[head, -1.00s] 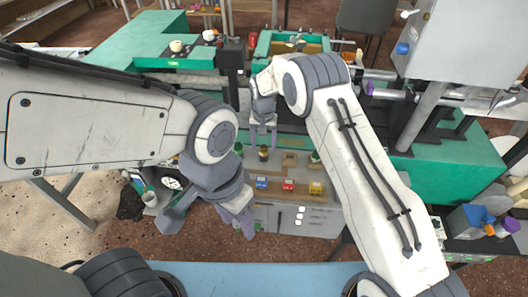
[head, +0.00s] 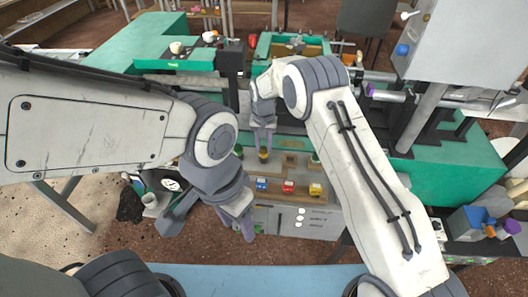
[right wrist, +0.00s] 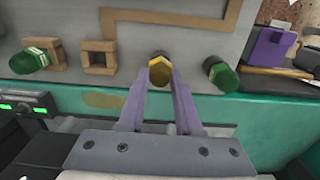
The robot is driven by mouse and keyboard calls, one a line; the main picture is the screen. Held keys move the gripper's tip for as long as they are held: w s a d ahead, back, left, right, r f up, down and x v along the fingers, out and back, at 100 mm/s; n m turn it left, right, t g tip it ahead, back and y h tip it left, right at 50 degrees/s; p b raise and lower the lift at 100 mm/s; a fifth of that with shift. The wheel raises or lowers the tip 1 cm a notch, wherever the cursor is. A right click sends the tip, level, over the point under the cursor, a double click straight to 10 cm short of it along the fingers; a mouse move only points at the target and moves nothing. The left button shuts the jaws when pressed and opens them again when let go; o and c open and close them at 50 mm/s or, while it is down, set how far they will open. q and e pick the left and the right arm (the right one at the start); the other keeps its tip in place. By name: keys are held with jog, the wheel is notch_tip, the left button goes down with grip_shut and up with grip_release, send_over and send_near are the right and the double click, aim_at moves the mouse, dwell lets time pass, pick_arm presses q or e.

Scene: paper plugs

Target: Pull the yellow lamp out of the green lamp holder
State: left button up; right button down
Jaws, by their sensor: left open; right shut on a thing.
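The yellow lamp (right wrist: 159,72), a yellow hexagonal piece with a dark round part beyond it, sits at the grey panel. In the head view the yellow lamp (head: 264,154) shows just below my right gripper (head: 263,142). The purple fingertips of my right gripper (right wrist: 160,82) close on it from both sides. A green hexagonal fitting (right wrist: 224,77) is right of it in the wrist view, another (right wrist: 30,60) far left. I cannot tell which is the green lamp holder, nor how deep the lamp sits. My left gripper (head: 238,222) is open and empty, below left of the panel.
Wooden frames (right wrist: 98,57) are fixed to the panel beside the lamp. Blue (head: 261,184), red (head: 289,187) and yellow (head: 315,190) blocks sit along the panel's near edge. A purple box (right wrist: 273,48) lies right in the wrist view. Green benches (head: 455,175) surround the panel.

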aim_at(263, 147)
jog(key=shift+r+p, duration=0.5)
jog(key=shift+r, duration=0.25)
dwell(1.0)
jog(key=shift+r+p, duration=0.65)
jog(key=shift+r, duration=0.35)
jog(key=shift+r, duration=0.1)
jog(key=shift+r+p, duration=1.05)
jog(key=shift+r, duration=0.45)
